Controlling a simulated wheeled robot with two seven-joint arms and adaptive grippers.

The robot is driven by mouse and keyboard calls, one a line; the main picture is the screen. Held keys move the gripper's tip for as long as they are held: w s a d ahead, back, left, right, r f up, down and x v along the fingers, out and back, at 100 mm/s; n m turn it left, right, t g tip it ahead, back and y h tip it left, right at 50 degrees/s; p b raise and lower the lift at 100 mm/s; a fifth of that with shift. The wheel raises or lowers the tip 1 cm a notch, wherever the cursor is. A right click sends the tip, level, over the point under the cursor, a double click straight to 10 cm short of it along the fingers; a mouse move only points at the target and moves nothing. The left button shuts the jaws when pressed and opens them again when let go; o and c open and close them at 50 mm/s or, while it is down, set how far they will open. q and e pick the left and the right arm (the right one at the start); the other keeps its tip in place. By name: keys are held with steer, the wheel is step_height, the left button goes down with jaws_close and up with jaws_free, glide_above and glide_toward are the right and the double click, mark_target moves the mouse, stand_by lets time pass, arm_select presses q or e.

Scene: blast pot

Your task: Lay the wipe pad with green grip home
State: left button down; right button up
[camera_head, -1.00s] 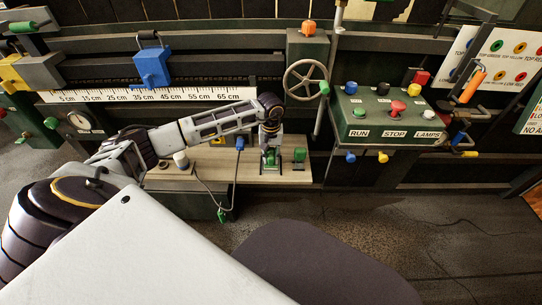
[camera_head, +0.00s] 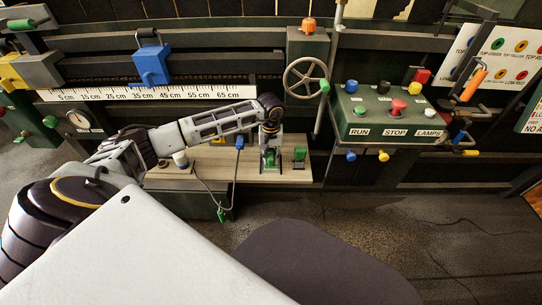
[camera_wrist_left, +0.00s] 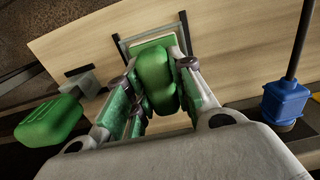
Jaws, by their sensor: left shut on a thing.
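The green grip of the wipe pad (camera_wrist_left: 155,80) is between the fingers of my left gripper (camera_wrist_left: 158,98) in the left wrist view. My left gripper is shut on it. In the head view my left gripper (camera_head: 270,160) points down over the wooden board (camera_head: 218,172). A dark frame (camera_wrist_left: 119,50) with a green-edged flat piece lies just beyond the grip on the board. The fingers hide the pad's underside, so I cannot tell whether it touches the board. My right gripper is not in view.
A separate green handle (camera_wrist_left: 50,122) stands beside the gripper; it also shows in the head view (camera_head: 299,154). A blue plug-like part (camera_wrist_left: 286,98) with a dark stem is on the other side. The handwheel (camera_head: 305,80) and control box (camera_head: 388,112) stand behind and right.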

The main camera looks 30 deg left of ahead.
arm_select(q)
steer(key=shift+f, duration=0.1)
steer(key=c, duration=1.1)
jaws_free()
steer(key=shift+c, duration=0.2)
step_height(320, 180, up, 12)
